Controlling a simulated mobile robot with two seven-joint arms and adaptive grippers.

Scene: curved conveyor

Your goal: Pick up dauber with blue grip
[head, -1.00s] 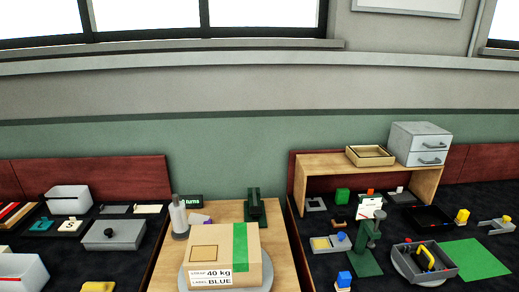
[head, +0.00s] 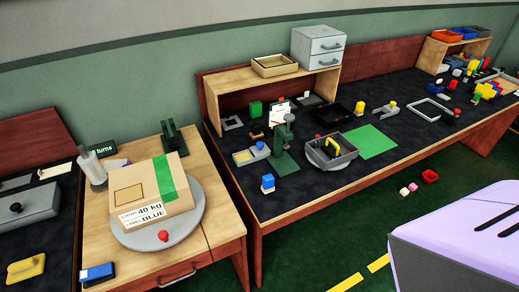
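Several small things with blue parts are in the head view. A pale block with a blue top (head: 268,183) stands near the front left of the dark workbench; it may be the dauber with the blue grip. A blue knob (head: 260,145) sits by a grey and yellow tray behind it. I cannot tell for sure which is the dauber. Neither of my grippers is in view.
A labelled cardboard box (head: 146,192) sits on a round grey turntable (head: 190,225). A green press stand (head: 285,158) and a grey bin (head: 342,159) stand near the blue-topped block. A large lavender shape fills the lower right. A green mat (head: 366,142) is bare.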

